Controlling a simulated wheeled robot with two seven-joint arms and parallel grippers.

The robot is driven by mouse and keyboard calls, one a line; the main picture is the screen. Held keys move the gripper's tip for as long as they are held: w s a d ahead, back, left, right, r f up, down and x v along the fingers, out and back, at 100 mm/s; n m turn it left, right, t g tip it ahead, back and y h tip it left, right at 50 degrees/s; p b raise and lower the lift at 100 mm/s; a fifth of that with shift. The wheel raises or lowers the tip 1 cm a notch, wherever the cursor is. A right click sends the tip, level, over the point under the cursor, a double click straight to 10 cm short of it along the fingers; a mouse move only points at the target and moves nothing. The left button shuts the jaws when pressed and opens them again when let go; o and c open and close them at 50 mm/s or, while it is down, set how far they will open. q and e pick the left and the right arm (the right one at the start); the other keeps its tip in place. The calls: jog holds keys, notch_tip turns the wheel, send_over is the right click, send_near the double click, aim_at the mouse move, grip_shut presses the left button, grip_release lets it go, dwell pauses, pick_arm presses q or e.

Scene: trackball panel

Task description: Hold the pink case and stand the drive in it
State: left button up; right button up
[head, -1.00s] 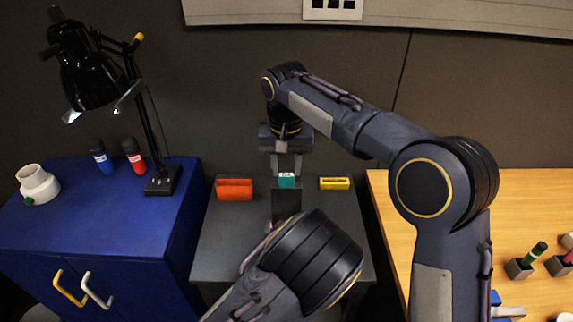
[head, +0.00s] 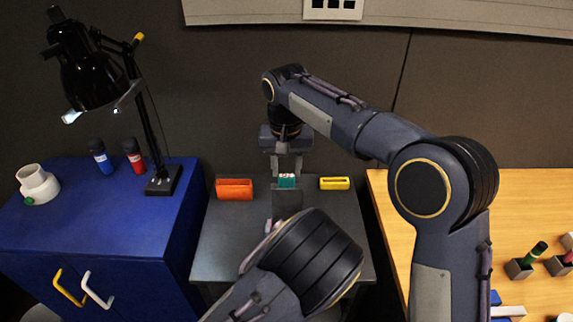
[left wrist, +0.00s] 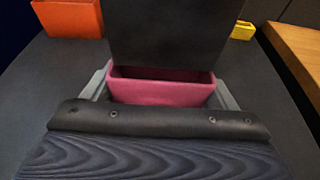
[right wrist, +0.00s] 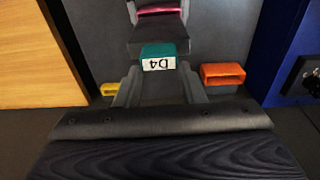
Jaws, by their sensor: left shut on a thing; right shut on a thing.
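The drive is a black block with a teal end labelled D4; its black body (head: 287,204) shows in the head view. My right gripper (head: 286,174) is shut on the teal end (right wrist: 158,58) and holds the drive upright. The pink case (left wrist: 160,92) is an open-topped box, and my left gripper (left wrist: 162,98) is shut around it, a finger at each end. In the left wrist view the drive's lower end is at the case's mouth and hides its far rim. I cannot tell how far inside it is. In the head view my left arm mostly hides the case.
An orange open box (head: 234,190) and a yellow open box (head: 334,184) stand on the grey table, either side of the drive. A blue cabinet (head: 100,220) with a black lamp is at left, a wooden table (head: 530,200) at right.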

jog(key=shift+f, duration=4.65)
jog(key=o, duration=1.1)
jog(key=r, duration=1.2)
jog(key=shift+s, duration=0.35)
notch_tip(320, 180, up, 11)
send_over(287, 194)
jog(key=w, duration=0.1)
jog(key=shift+a, duration=0.1)
jog(key=shift+w, duration=0.1)
pick_arm(q)
jog(key=o, duration=0.8)
